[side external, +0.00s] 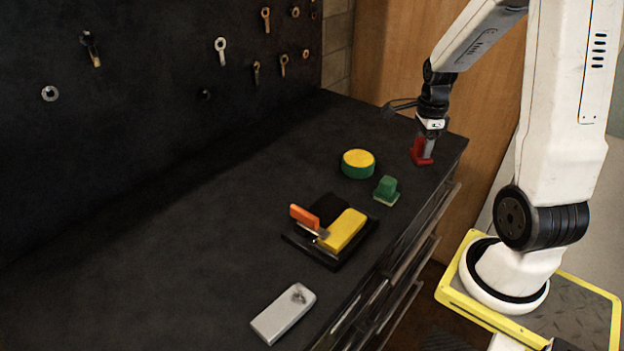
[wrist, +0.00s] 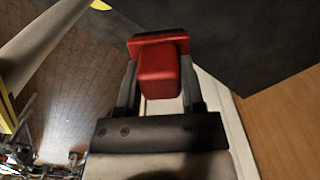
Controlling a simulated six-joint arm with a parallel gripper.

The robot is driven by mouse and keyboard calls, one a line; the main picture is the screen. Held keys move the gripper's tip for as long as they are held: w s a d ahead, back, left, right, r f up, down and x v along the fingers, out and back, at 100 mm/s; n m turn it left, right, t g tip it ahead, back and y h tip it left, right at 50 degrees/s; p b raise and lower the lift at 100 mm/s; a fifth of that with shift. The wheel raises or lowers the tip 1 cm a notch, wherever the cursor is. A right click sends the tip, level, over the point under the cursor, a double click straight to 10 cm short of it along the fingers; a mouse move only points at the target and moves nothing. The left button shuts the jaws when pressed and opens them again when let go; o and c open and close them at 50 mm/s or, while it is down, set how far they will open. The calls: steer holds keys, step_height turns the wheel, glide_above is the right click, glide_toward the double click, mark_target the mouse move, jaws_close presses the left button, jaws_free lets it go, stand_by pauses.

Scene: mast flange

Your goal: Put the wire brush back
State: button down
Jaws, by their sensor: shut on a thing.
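My gripper (side external: 428,146) is low over the far right end of the dark bench and is shut on a red block-shaped piece with a wider plate (side external: 419,155). In the wrist view the red piece (wrist: 160,72) sits between the two fingers of my gripper (wrist: 158,84). I cannot tell whether it touches the bench top. No bristles show on it, so I cannot tell if it is the wire brush. A similar green piece with a paler base (side external: 386,190) stands on the bench, left of and nearer than my gripper.
A dark tray (side external: 330,258) holds an orange-handled tool (side external: 306,217) and a yellow block (side external: 346,230). A round yellow-and-green piece (side external: 358,164) and a grey case (side external: 284,313) lie on the bench (side external: 180,245). Small tools hang on the dark back panel (side external: 140,130).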

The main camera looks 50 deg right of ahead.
steer(key=shift+w+d+f, duration=0.4)
steer(key=shift+w+f, duration=0.15)
steer(key=shift+f, duration=0.3)
steer(key=shift+w+d+f, duration=0.4)
steer(key=shift+w+f, duration=0.2)
steer(key=shift+f, duration=0.3)
steer(key=shift+w+d+f, duration=0.4)
steer(key=shift+w+f, duration=0.15)
steer(key=shift+f, duration=0.3)
steer(key=shift+w, duration=0.1)
steer(key=shift+w+d+f, duration=0.1)
steer(key=shift+f, duration=1.7)
steer(key=shift+f, duration=0.1)
steer(key=shift+c, duration=1)
jaws_free()
step_height(320, 180, up, 12)
